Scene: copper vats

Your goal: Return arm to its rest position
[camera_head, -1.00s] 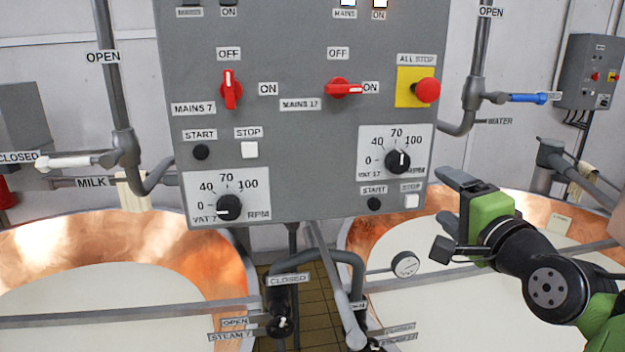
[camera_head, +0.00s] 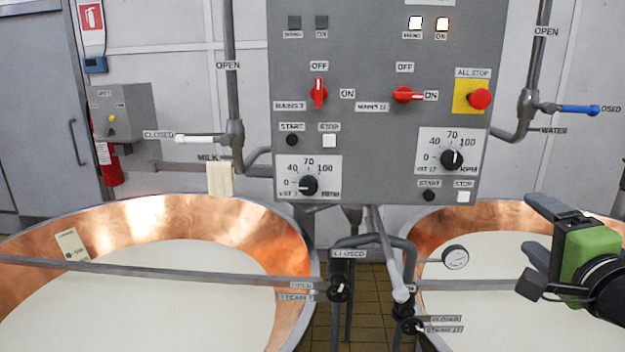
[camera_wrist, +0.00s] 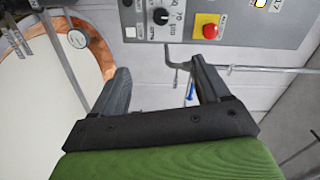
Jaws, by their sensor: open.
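My gripper (camera_head: 535,232) is at the right of the head view, in front of the right copper vat (camera_head: 440,226), below and right of the control panel (camera_head: 375,110). In the wrist view my gripper (camera_wrist: 160,80) has its two dark fingers wide apart with nothing between them. Beyond the fingers the wrist view shows the panel's underside edge, the red stop button (camera_wrist: 209,31) and a wall pipe. Most of my arm is outside the head view.
The left copper vat (camera_head: 180,212) holds white liquid. The right-hand mains switch (camera_head: 408,95) points to ON; the left one (camera_head: 319,92) is upright at OFF. A blue-handled water valve (camera_head: 580,109) is at right. Steam pipes (camera_head: 372,245) stand between the vats.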

